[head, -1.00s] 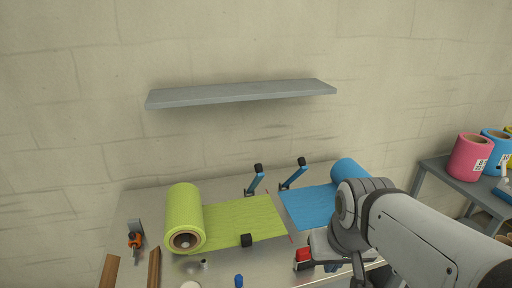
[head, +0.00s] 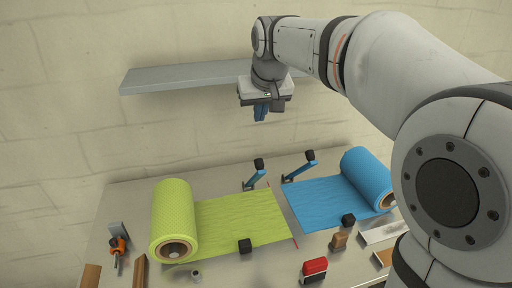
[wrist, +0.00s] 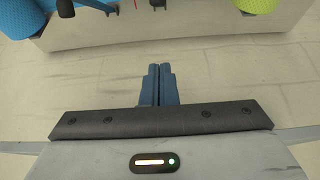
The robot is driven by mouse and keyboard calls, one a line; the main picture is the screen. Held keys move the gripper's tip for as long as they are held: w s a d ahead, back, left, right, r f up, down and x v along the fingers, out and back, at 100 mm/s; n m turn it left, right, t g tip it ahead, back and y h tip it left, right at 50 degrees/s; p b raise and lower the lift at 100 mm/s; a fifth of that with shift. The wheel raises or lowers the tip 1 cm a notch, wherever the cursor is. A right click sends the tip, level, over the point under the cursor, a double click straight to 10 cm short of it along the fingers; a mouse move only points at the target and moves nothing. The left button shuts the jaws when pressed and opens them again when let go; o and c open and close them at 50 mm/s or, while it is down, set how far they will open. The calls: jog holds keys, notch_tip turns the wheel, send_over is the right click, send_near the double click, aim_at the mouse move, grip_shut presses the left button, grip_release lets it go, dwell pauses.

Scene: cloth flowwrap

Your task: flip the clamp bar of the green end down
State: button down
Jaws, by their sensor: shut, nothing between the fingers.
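The green sheet (head: 238,222) runs right from its roll (head: 173,222) on the table. The clamp bar of the green end (head: 257,179), blue with a black knob, stands raised and tilted at the sheet's back right corner. A second such bar (head: 299,168) stands raised beside the blue sheet (head: 325,202). My gripper (head: 261,114) hangs high above the back of the table, in front of the shelf, well above both bars and touching neither. Its blue fingers (wrist: 158,84) are shut and empty in the wrist view.
The shelf (head: 170,78) on the wall is partly covered by my arm. Black blocks (head: 245,246) lie on the sheets' front edges. A red-and-black object (head: 314,269), a brown block (head: 338,241) and an orange-handled tool (head: 118,246) stand on the table.

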jog(key=f, duration=0.3)
jog(key=w+f, duration=0.1)
jog(key=f, duration=0.3)
jog(key=f+p, duration=0.1)
jog(key=f, duration=0.3)
jog(key=shift+w+a, duration=0.25)
jog(key=shift+w, duration=0.05)
jog(key=shift+s+f, duration=0.25)
jog(key=shift+f, duration=0.05)
